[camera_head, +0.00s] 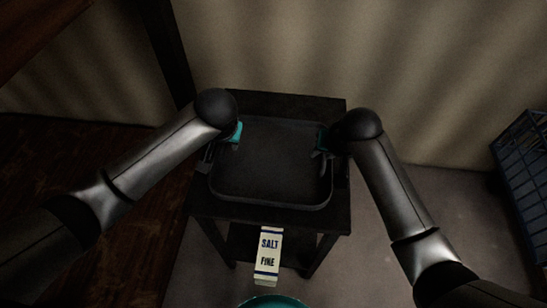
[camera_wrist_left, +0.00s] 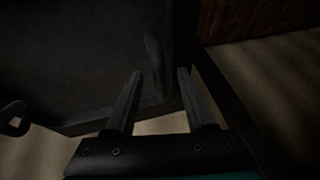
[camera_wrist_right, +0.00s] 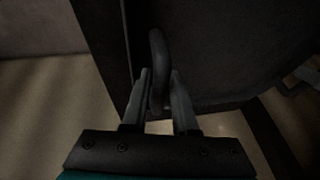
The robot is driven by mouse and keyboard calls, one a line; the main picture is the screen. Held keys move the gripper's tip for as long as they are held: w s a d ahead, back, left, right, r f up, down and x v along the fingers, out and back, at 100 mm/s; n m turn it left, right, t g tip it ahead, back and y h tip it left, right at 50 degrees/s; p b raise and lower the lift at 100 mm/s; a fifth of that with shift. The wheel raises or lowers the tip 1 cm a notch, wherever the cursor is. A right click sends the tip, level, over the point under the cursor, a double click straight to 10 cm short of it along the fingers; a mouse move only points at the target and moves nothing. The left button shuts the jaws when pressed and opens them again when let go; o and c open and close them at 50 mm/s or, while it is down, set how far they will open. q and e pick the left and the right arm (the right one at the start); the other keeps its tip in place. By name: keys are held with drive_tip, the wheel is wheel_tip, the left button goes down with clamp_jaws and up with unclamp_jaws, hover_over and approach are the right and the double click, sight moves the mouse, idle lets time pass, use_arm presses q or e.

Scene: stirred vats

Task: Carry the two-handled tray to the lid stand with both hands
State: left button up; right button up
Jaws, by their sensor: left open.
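The two-handled tray (camera_head: 268,165) is dark and square with a raised rim. It appears empty and rests on a small dark table (camera_head: 325,222). My left gripper (camera_head: 229,150) is open at the tray's left side; in the left wrist view the left handle (camera_wrist_left: 156,62) lies at the gap between its fingertips (camera_wrist_left: 160,74). My right gripper (camera_head: 318,152) is at the right side; in the right wrist view its fingers (camera_wrist_right: 160,75) close in on both sides of the right handle (camera_wrist_right: 158,48). I cannot identify the lid stand.
A white carton marked salt (camera_head: 268,255) stands in front of the table, above a teal rim (camera_head: 272,301) at the bottom edge. A blue-grey crate (camera_head: 527,170) is at the far right. A pale curtain-like wall (camera_head: 420,80) is behind.

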use_arm(q)
drive_tip(key=shift+x, duration=0.95)
use_arm(e)
drive_tip(key=shift+x, duration=0.95)
use_arm(q)
drive_tip(key=c, duration=0.4)
use_arm(e)
drive_tip(key=c, duration=0.4)
use_arm(q)
clamp_jaws()
use_arm(e)
clamp_jaws()
drive_tip(key=shift+w+r, duration=0.1)
